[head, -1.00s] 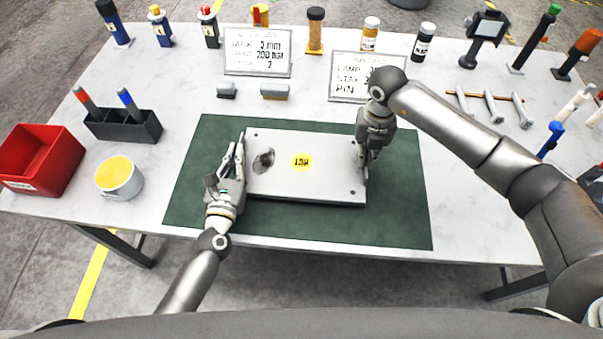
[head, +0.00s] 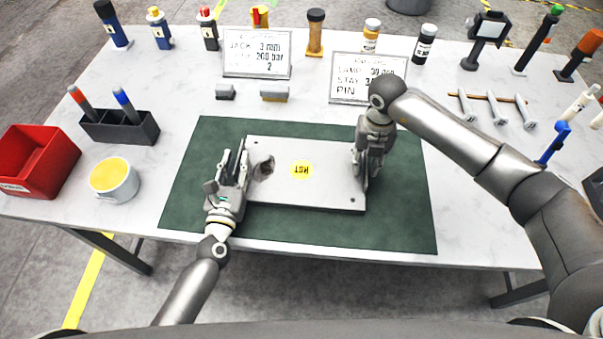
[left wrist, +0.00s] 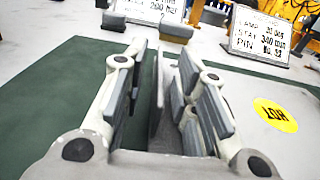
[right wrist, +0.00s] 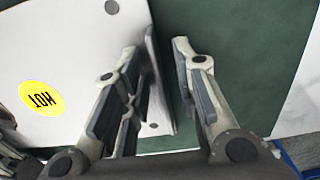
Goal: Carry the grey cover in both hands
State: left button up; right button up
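The grey cover (head: 318,188) is a flat plate with a yellow HOT label and a dark smudge near its left end. It appears to lie flat on the green mat. My left gripper (head: 231,166) is at its left end. In the left wrist view the spread fingers (left wrist: 158,95) stand either side of the cover's upright edge, with a gap on the outer side. My right gripper (head: 367,172) is at the right end. In the right wrist view its spread fingers (right wrist: 163,85) straddle that edge, the outer finger clear of it.
The green mat (head: 400,225) has free room around the cover. A pen holder (head: 120,128), a yellow-filled cup (head: 115,180) and a red bin (head: 35,160) stand left. Bolts (head: 495,108) lie right.

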pick_arm(q)
jog(key=s, duration=0.4)
jog(key=s+a, duration=0.1)
jog(key=s, duration=0.6)
jog(key=shift+s+a, duration=0.25)
jog(key=shift+s, duration=0.2)
pick_arm(e)
jog(key=shift+r, duration=0.55)
notch_tip(320, 180, up, 11)
jog(key=shift+s+f, duration=0.1)
